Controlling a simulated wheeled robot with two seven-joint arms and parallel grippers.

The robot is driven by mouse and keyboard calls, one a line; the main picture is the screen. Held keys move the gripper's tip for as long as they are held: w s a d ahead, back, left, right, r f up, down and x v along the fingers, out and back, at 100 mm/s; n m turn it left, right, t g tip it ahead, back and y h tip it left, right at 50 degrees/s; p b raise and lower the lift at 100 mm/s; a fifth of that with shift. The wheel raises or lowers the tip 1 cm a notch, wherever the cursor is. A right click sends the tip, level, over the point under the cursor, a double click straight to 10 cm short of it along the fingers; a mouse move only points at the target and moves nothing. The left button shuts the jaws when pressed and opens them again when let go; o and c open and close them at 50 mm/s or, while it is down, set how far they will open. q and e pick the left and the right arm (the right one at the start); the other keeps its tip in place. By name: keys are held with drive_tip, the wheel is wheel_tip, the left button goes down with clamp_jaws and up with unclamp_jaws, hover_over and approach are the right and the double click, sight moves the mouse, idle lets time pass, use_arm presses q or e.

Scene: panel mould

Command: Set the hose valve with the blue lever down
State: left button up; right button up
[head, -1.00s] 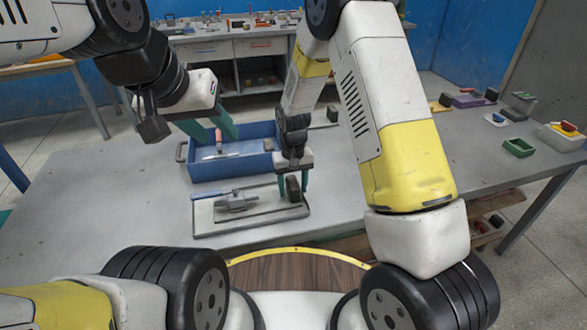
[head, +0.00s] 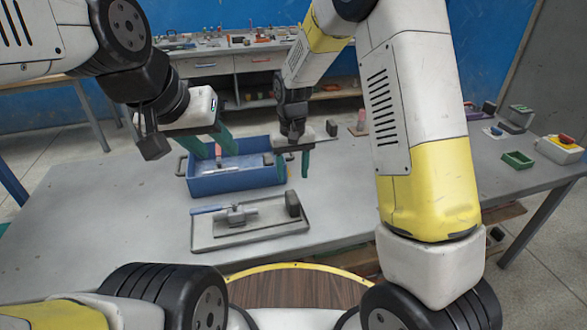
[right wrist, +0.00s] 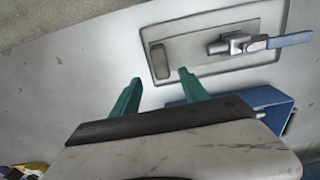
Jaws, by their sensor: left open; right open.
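The hose valve (head: 237,216) is a grey metal body with a blue lever (head: 207,209). It lies in a shallow grey tray-like panel (head: 230,241) on the table, with the lever pointing left. In the right wrist view the valve (right wrist: 236,44) and lever (right wrist: 290,40) sit at the upper right. A dark upright block (head: 292,204) stands at the panel's right end. My right gripper (head: 293,177) is open and empty, behind and above that block. My left gripper (head: 218,155) is open, over the blue bin.
The blue bin (head: 236,184) stands just behind the panel, with an orange-handled tool and other items inside. A green tray (head: 517,160) and a box with a red button (head: 562,149) are at the far right. The table's left part is clear.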

drive_tip(key=s+d+r+t+y, duration=0.15)
drive_tip(key=d+r, duration=0.25)
drive_tip(key=r, duration=0.5)
drive_tip(key=s+d+r+m+t, duration=0.1)
drive_tip(key=s+d+r, duration=0.4)
drive_tip(key=s, duration=0.5)
drive_tip(key=s+d+r+m+t, duration=0.1)
drive_tip(key=s+d+r+t, duration=0.2)
drive_tip(key=s+d+r, duration=0.3)
drive_tip(key=s+r, duration=0.2)
drive_tip(key=s, duration=0.2)
drive_tip(key=shift+d+m+t+y, duration=0.15)
drive_tip(key=shift+m+t+y, duration=0.15)
drive_tip(key=shift+t+y, duration=0.05)
